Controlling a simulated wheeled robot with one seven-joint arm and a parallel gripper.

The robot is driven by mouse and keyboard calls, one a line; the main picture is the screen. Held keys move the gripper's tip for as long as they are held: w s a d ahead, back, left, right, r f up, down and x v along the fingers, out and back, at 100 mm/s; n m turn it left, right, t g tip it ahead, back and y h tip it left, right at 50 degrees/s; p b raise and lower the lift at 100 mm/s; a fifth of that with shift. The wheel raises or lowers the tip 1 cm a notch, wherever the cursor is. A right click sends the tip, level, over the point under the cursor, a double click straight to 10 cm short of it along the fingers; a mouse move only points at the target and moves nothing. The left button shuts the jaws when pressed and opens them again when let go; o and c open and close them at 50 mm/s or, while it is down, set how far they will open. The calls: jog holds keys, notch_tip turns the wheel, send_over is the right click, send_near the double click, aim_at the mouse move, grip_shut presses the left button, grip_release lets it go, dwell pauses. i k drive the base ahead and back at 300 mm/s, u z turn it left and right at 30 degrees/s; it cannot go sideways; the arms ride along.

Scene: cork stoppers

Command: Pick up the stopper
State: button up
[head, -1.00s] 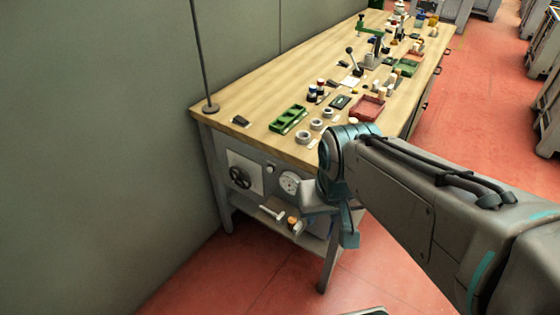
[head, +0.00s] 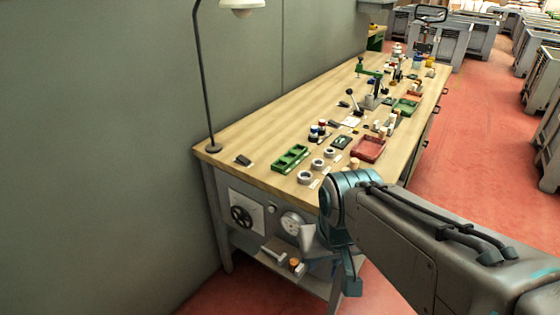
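A small pale tan cylinder (head: 354,163) that looks like a cork stopper stands on the wooden workbench (head: 262,143), just beyond my arm's grey and teal joint. More small pale pieces (head: 384,128) that may be stoppers stand by the red tray. Which one is the task's stopper I cannot tell. My arm reaches in from the lower right, and its far end hangs down at the bench's front edge. My gripper (head: 350,282) seems to be the teal and grey end, below the bench top and apart from the stoppers. Its fingers are not clear.
A red tray (head: 368,149), a green tray (head: 291,158) and several grey rings (head: 306,177) lie near the front. A lamp (head: 213,148) stands at the left corner. A handwheel (head: 241,217) and a gauge (head: 292,223) sit under the top. Red floor is open at right.

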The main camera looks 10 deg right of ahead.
aim_at(293, 262)
jog(key=u, duration=3.55)
jog(key=k, duration=1.45)
jog(key=z, duration=2)
jog(key=i, duration=0.5)
jog(key=z, duration=0.05)
